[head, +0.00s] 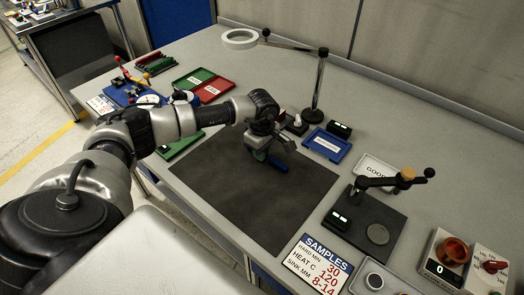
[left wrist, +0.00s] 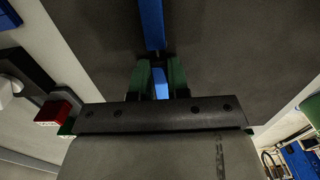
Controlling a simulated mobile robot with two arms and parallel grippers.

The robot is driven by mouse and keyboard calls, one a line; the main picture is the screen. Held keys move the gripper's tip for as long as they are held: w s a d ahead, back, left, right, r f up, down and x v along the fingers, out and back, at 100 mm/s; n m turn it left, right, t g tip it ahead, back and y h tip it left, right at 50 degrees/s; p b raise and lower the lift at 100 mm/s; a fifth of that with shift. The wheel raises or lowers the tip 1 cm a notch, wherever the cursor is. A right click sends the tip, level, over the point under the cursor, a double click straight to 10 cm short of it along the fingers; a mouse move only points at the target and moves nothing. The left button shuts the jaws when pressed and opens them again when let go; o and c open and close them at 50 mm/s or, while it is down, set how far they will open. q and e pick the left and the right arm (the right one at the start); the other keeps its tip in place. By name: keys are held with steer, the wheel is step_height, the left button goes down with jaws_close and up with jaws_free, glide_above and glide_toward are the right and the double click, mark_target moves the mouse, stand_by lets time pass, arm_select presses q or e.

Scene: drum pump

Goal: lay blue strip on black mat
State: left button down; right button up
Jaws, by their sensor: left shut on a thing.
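The blue strip (head: 279,166) shows just beyond my left gripper (head: 264,156) in the head view, over the black mat (head: 230,195). In the left wrist view the strip (left wrist: 151,24) runs from the top edge down between the green fingers of the same gripper (left wrist: 157,78), which is shut on it. Part of the strip is hidden by the fingers. I cannot tell whether the strip touches the mat (left wrist: 225,50). My right gripper is in neither view.
A blue tray (head: 327,146) and a lamp stand (head: 316,90) stand behind the mat. Green and red trays (head: 212,89) lie at the back left. A samples sign (head: 316,264) and a dark tester base (head: 368,221) lie to the right. Much of the mat is bare.

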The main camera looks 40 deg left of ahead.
arm_select(q)
steer(key=c, duration=0.7)
jaws_free()
steer(key=shift+r, duration=0.15)
steer(key=shift+r+p, duration=2.45)
steer(key=shift+r, duration=1.45)
steer(key=shift+f, duration=0.1)
